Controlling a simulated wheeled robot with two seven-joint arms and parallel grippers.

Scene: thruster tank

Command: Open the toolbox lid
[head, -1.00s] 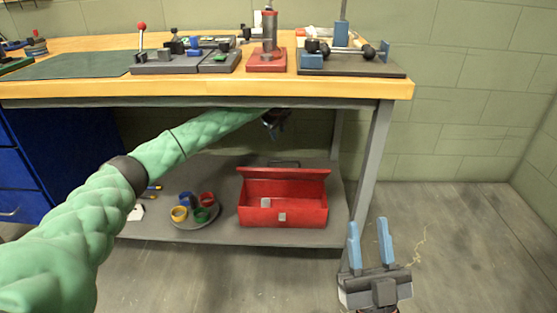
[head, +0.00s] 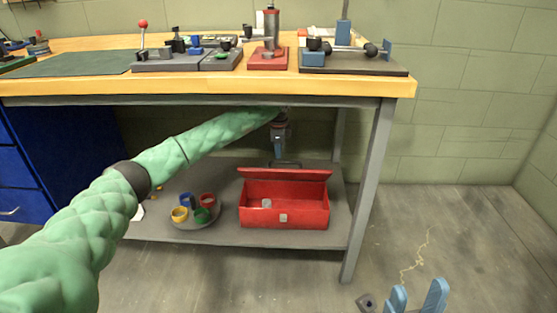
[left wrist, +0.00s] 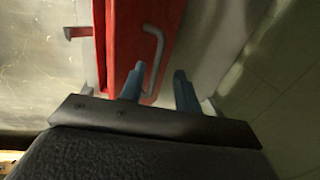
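The red toolbox (head: 300,217) sits on the lower shelf under the workbench. Its lid (head: 285,175) stands raised at the back, and the inside shows with a small pale item in it. A handle (left wrist: 157,45) on the lid shows in the left wrist view. My left gripper (head: 278,153) points down just above and behind the lid's upper edge. In the left wrist view its blue fingers (left wrist: 158,90) are apart, with the handle's near end close to the gap; contact cannot be told. My right gripper (head: 418,298) is open and empty at the bottom right.
A round tray (head: 196,222) with several coloured cups stands left of the toolbox on the shelf (head: 240,239). The workbench top (head: 200,88) is close above my left arm. A bench leg (head: 367,190) stands right of the toolbox. The floor to the right is mostly clear.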

